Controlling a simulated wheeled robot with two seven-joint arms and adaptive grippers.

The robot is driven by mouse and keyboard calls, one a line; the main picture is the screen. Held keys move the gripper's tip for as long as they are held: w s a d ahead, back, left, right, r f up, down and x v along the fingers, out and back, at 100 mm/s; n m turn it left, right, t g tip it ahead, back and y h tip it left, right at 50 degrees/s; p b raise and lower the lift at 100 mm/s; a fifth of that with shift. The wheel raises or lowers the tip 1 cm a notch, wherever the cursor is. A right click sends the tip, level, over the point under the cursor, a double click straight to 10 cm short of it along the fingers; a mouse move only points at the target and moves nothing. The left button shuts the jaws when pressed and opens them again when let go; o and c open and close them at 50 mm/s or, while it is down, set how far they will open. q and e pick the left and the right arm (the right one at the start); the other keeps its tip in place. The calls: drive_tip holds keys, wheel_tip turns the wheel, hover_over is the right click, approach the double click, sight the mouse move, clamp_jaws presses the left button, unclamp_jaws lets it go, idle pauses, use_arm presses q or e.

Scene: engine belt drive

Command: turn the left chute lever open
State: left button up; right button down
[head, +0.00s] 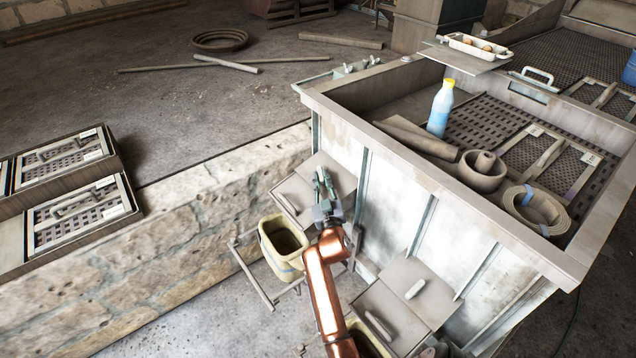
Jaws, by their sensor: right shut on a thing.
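The left chute (341,176) is a grey panel box on the near white side of the large bin, above a cream bucket. My right gripper (322,182) is at the upper panel of this chute, at the end of my copper-coloured arm. It is shut on the left chute lever, which is mostly hidden behind the fingers. A pale bar (286,204) shows on the chute's lower flap, left of the gripper. My left gripper is not in view.
The right chute (396,276) has a pale lever (415,289) and a bar on its flap. The cream bucket (266,236) stands below the left chute on a frame. A stone wall (170,235) runs at left. The bin (460,195) holds a bottle (440,110) and coiled belts.

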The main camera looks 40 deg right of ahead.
sight(321, 177)
idle(0.5)
drive_tip(key=c, duration=1.9)
unclamp_jaws()
wheel_tip(321, 177, up, 10)
drive_tip(key=shift+r, duration=0.1)
